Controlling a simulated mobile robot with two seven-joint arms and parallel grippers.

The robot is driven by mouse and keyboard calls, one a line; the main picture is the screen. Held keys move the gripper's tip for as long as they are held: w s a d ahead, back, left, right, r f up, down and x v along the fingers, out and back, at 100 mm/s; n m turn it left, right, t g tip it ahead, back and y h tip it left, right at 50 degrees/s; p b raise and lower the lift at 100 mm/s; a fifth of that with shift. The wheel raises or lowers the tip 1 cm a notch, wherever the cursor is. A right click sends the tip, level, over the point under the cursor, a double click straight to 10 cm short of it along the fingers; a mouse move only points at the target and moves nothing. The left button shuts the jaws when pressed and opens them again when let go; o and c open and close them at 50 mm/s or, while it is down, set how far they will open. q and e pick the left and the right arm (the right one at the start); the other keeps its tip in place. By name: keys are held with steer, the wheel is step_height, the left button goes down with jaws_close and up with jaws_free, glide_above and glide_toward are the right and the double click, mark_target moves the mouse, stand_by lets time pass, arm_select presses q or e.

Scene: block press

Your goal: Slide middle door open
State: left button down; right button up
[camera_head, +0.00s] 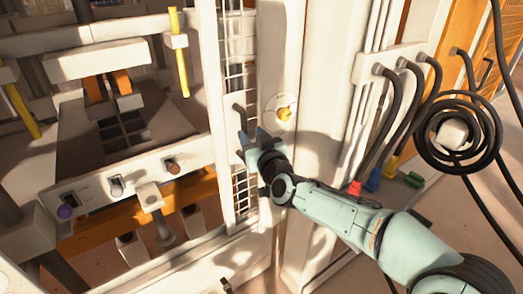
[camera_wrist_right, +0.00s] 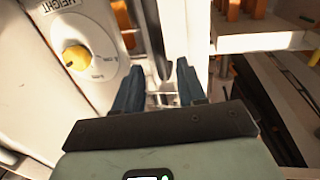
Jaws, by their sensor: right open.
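The middle door appears to be the white-framed mesh panel (camera_head: 214,75) standing edge-on in the centre of the head view. A dark grey handle (camera_head: 240,115) sticks out on its right side, just above my right gripper (camera_head: 254,136). In the right wrist view, a dark vertical bar (camera_wrist_right: 165,45), probably this handle, shows beyond the gap between the fingertips of my right gripper (camera_wrist_right: 156,75). The fingers are apart with nothing held between them. I cannot tell whether a finger touches the handle. My left gripper is not in view.
A yellow knob (camera_head: 284,113) on a white round dial sits on the white post close to my right gripper. The press bay with a switch panel (camera_head: 117,186) is at left. Black hoses (camera_head: 402,105) and a coiled cable (camera_head: 458,135) are at right.

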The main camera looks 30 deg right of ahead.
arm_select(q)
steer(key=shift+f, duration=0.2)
arm_select(e)
steer(key=s+a, duration=0.1)
steer(key=s, duration=0.6)
steer(key=shift+w+a, duration=0.1)
